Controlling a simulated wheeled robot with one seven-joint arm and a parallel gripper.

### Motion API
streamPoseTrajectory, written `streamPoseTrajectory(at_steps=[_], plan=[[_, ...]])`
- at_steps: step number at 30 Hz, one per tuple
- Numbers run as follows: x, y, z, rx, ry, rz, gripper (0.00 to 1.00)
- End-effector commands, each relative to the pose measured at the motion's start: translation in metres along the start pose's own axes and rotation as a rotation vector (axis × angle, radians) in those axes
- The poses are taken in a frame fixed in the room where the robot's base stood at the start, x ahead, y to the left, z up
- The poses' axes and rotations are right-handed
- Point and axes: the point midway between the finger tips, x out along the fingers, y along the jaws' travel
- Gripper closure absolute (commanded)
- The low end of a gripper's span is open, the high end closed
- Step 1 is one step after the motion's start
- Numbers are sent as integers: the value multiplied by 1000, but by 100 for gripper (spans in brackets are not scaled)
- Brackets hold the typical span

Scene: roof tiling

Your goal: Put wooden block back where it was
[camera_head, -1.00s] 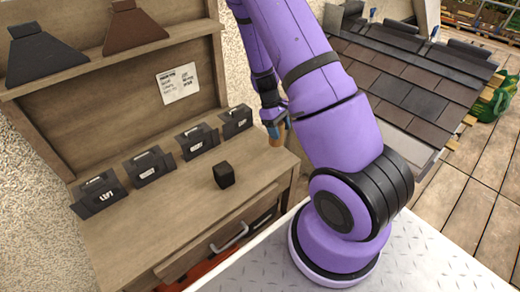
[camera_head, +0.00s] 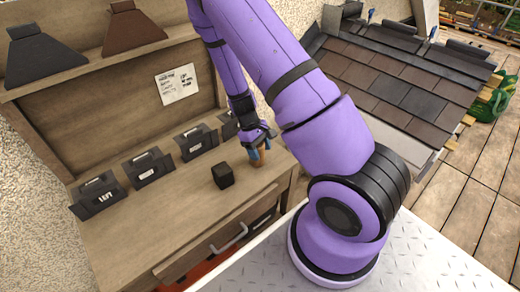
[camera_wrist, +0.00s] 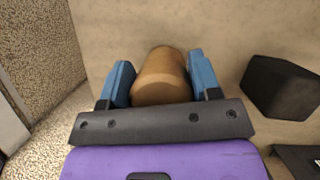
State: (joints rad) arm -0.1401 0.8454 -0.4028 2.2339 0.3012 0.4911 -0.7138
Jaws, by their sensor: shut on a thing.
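The wooden block (camera_wrist: 161,78) is a light brown, rounded piece. In the wrist view it sits between the two blue fingers of my gripper (camera_wrist: 161,84), which is shut on it. In the head view my gripper (camera_head: 257,156) is over the right part of the workbench (camera_head: 130,235), to the right of a black cube. The wooden block (camera_head: 263,156) shows only in part there, beside the blue fingertips. I cannot tell whether its lower end touches the bench top.
The black cube (camera_head: 222,175) stands on the bench close to my gripper and also shows in the wrist view (camera_wrist: 280,87). Several dark labelled boxes (camera_head: 148,167) line the back of the bench. A note (camera_head: 178,85) hangs on the back board. The tiled roof (camera_head: 400,85) is at right.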

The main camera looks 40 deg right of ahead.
Motion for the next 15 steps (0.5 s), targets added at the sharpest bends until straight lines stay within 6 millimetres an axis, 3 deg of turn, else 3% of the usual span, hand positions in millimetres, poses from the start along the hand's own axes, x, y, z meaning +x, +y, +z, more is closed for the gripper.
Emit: streamPoseTrajectory(at_steps=[6, 7, 10, 15], plan=[[1, 0, 0, 0, 0, 0, 66], [1, 0, 0, 0, 0, 0, 40], [1, 0, 0, -1, 0, 0, 17], [1, 0, 0, -1, 0, 0, 17]])
